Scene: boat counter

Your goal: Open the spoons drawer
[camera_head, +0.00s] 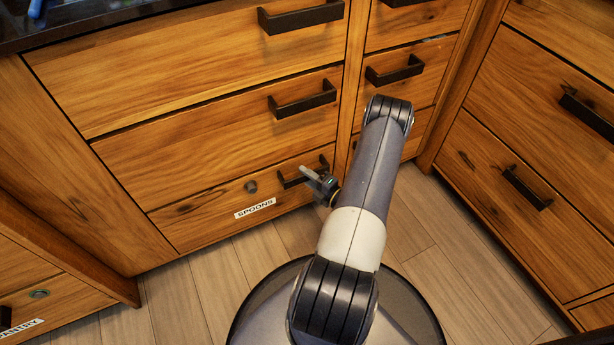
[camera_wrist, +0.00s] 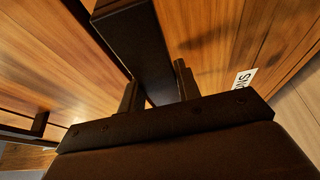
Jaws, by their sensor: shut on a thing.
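The spoons drawer (camera_head: 215,207) is the bottom wooden drawer of the middle cabinet, with a white "SPOONS" label (camera_head: 255,208) and a small round dark knob or lock. Its front looks flush with the cabinet. Its dark bar handle (camera_head: 289,181) is partly hidden by my gripper (camera_head: 314,176). In the wrist view the handle (camera_wrist: 140,45) runs between the two fingers of my gripper (camera_wrist: 158,92), which is shut on it. Part of the label (camera_wrist: 243,79) also shows there at the right.
Two wider drawers (camera_head: 215,130) with dark handles stand above. A narrow drawer column (camera_head: 395,85) is right of it, and another cabinet (camera_head: 540,130) stands far right. A labelled drawer (camera_head: 60,310) is at lower left. Wooden floor (camera_head: 180,300) lies in front.

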